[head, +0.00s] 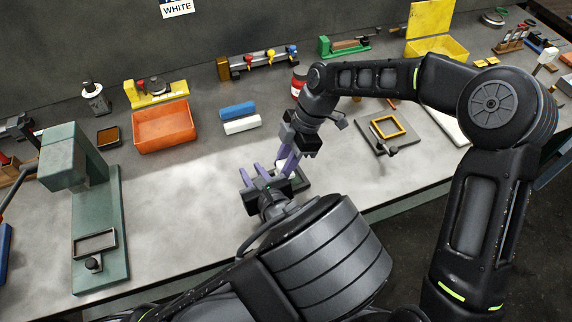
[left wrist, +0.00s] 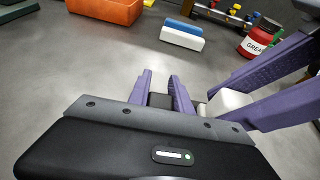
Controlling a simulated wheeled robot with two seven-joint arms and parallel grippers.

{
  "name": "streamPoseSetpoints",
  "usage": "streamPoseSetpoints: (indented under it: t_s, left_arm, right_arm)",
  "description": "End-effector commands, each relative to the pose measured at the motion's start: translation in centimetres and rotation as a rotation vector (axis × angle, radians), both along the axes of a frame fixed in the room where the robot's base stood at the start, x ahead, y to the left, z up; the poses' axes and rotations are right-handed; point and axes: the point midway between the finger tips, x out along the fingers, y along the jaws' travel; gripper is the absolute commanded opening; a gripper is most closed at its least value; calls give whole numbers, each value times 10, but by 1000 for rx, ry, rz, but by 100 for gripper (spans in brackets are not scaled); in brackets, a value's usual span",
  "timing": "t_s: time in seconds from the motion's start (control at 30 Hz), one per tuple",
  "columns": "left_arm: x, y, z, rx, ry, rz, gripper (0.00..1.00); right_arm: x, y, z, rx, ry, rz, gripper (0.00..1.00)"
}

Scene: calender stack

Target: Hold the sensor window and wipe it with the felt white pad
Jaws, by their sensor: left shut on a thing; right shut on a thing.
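My left gripper (head: 251,173) is low over the middle of the bench, its purple fingers pointing away from me. In the left wrist view a small dark piece (left wrist: 160,101) sits between its fingers; I take it for the sensor window, but it is mostly hidden. My right gripper (head: 284,166) reaches down just right of the left one, shut on a white piece (left wrist: 227,102), apparently the felt white pad. The white piece is close beside the left fingers; I cannot tell whether it touches the dark piece.
A blue block (head: 238,110) and a white block (head: 242,125) lie behind the grippers. An orange bin (head: 165,127), a green press (head: 100,205), a red grease can (left wrist: 255,42) and a plate with a yellow frame (head: 389,126) stand around. The bench left of the grippers is clear.

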Motion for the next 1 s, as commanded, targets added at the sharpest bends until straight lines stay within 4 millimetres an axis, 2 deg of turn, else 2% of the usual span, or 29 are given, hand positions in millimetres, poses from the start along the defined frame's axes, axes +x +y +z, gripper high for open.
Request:
streamPoseSetpoints:
  t_s: [0.33,0.8,1.0]
  left_arm:
    - [0,-1,0,-1,0,-2,0]
    - [0,-1,0,-1,0,-2,0]
    - [0,-1,0,-1,0,-2,0]
  right_arm:
    - [2,0,7,2,-5,-2,0]
    - [4,1,54,1,-7,-3,0]
    - [3,1,61,1,-4,-2,0]
